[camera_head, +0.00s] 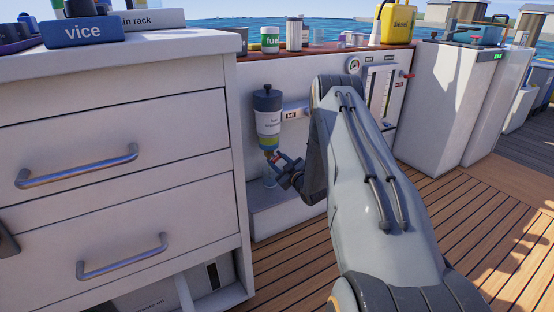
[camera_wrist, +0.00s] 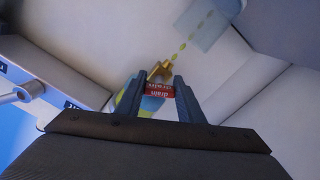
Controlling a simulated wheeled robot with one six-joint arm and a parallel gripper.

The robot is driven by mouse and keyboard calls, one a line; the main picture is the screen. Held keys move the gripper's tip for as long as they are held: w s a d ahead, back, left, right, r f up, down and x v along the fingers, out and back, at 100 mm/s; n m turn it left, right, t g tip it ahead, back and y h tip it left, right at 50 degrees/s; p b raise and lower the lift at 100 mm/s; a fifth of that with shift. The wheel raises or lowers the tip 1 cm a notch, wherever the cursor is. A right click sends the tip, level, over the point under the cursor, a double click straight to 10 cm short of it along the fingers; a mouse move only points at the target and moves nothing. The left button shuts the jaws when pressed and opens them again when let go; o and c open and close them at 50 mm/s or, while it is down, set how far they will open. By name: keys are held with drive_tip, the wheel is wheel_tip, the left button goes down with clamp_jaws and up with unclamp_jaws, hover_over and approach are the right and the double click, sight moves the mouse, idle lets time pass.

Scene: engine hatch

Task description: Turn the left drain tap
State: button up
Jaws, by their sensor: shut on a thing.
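The left drain tap hangs under a fuel filter (camera_head: 268,115) with a dark cap and clear bowl on the white wall. In the wrist view, its red handle marked "drain" (camera_wrist: 159,90) sits between the two fingers of my gripper (camera_wrist: 158,84), which is shut on it. The tap's brass spout (camera_wrist: 162,70) shows just beyond. A line of yellow-green drops runs from the spout to a clear cup (camera_wrist: 207,24) with yellow-green at its bottom. In the head view my gripper (camera_head: 279,160) is small and partly covers the tap.
A white drawer cabinet (camera_head: 120,125) with metal handles stands close at the left of my gripper. A gauge panel (camera_head: 380,95) is on the wall, partly behind my arm. Bottles, a "fuel" can (camera_head: 270,40) and a yellow diesel can (camera_head: 398,25) stand on the ledge. The wooden deck at right is clear.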

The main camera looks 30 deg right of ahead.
idle(0.3)
drive_tip(key=o, duration=1.1)
drive_tip(key=shift+c, duration=0.2)
drive_tip(key=s+p, duration=0.3)
drive_tip(key=s, duration=0.4)
drive_tip(key=shift+s, duration=0.4)
drive_tip(key=shift+d, duration=0.1)
